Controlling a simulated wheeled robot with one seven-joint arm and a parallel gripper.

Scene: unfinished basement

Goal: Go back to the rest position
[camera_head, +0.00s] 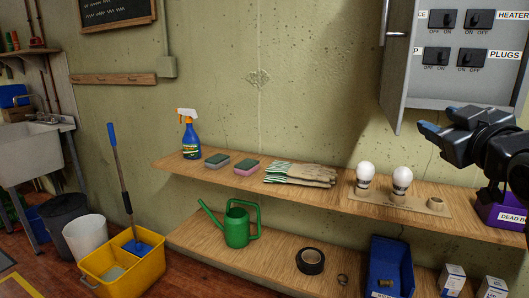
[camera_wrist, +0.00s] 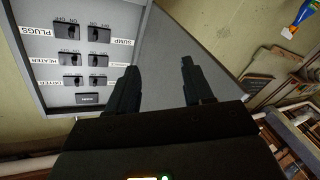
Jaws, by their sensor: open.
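My gripper (camera_head: 437,132) is at the right of the head view, in front of the grey electrical panel (camera_head: 468,88) and above the upper shelf. The wrist view shows its two dark fingers (camera_wrist: 156,82) spread apart with nothing between them. The panel also shows in the wrist view (camera_wrist: 75,15), upside down, with its labelled switches. Its open door (camera_wrist: 195,35) is behind the fingers there. In the head view, the door (camera_head: 397,65) stands open at the panel's left.
The upper shelf (camera_head: 215,180) holds a spray bottle (camera_head: 190,138), two sponges, gloves (camera_head: 300,174), two bulbs in a holder and a purple box (camera_head: 490,211). The lower shelf holds a green watering can (camera_head: 238,226), black tape (camera_head: 310,261) and a blue bin (camera_head: 389,262). A yellow bucket (camera_head: 150,275) stands on the floor.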

